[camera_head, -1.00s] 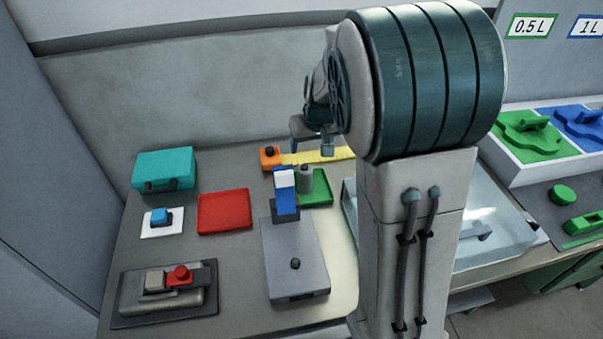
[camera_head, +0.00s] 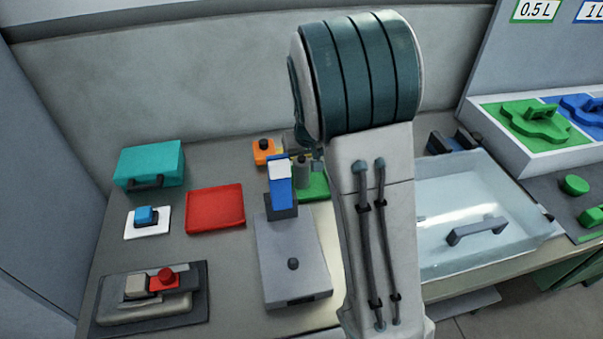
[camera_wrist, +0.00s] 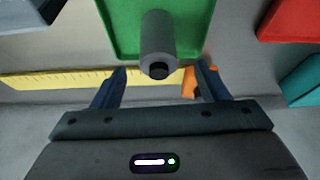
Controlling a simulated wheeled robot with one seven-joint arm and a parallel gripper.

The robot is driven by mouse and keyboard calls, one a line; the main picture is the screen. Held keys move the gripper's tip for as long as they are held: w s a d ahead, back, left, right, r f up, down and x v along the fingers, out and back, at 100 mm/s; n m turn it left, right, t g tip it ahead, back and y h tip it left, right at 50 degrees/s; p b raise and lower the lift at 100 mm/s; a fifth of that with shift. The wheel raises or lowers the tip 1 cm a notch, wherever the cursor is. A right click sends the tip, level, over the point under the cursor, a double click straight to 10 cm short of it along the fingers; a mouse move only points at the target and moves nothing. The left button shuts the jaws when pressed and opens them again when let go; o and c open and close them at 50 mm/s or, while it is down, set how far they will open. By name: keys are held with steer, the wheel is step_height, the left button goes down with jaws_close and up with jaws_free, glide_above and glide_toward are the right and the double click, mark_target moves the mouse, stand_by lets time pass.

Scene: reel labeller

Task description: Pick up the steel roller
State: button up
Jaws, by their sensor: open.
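The steel roller (camera_head: 302,172) is a grey cylinder standing upright on the green tray (camera_head: 318,191), behind the blue and white block. In the wrist view the roller (camera_wrist: 157,32) shows with its dark-tipped end toward me, over the green tray (camera_wrist: 198,25). My gripper (camera_wrist: 160,76) is open, with one finger on each side of the roller's near end in the picture. I cannot tell whether the roller's body is between the fingers in depth. In the head view my arm hides most of the gripper (camera_head: 312,160), which is close to the roller's top.
A blue and white block (camera_head: 281,184) on a grey machine (camera_head: 290,255) stands in front of the roller. An orange block (camera_head: 264,152) and a yellow strip (camera_wrist: 60,80) lie near the tray. A red tray (camera_head: 215,208) is to the left, a clear bin (camera_head: 475,190) to the right.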

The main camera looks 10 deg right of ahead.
mark_target(301, 168)
steer(key=shift+x, duration=3.7)
steer(key=shift+d, duration=0.15)
steer(key=shift+c, duration=0.2)
steer(key=c, duration=1.3)
steer(key=shift+r, duration=0.1)
